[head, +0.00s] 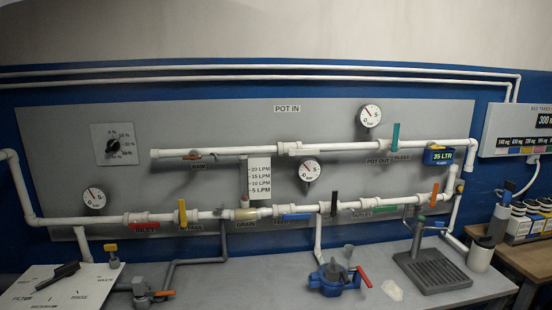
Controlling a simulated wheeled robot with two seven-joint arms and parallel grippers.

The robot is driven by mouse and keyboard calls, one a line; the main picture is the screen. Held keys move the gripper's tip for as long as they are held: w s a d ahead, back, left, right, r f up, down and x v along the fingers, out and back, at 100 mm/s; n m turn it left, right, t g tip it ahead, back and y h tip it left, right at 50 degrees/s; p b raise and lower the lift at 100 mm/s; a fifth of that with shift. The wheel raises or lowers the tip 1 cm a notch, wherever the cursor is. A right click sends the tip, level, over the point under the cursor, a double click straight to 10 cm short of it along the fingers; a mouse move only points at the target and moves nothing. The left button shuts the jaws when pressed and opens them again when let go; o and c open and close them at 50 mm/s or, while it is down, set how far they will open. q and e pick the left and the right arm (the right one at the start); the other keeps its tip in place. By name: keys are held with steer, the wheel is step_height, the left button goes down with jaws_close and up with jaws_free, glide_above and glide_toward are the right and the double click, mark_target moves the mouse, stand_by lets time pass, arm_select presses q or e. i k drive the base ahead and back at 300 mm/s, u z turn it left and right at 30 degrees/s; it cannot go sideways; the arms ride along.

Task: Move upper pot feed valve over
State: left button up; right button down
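A white upper pipe (240,151) runs along the grey wall panel under a "POT IN" sign (287,108). A short grey lever (214,155) is beside the orange handle. On the lower pipe a blue handle (296,217) lies along the pipe, above a partly hidden label. I cannot tell which valve is the upper pot feed one. Neither gripper shows.
The lower pipe carries red (145,225), yellow (182,212) and green (388,211) handles. A blue pump (333,279) and a grey drip tray (434,270) stand on the bench. A white board (60,290) lies at left. The bench between is mostly clear.

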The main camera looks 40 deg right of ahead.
mark_target(292, 153)
steer(key=z, duration=0.5)
steer(key=i, duration=1.05)
steer(key=z, duration=0.75)
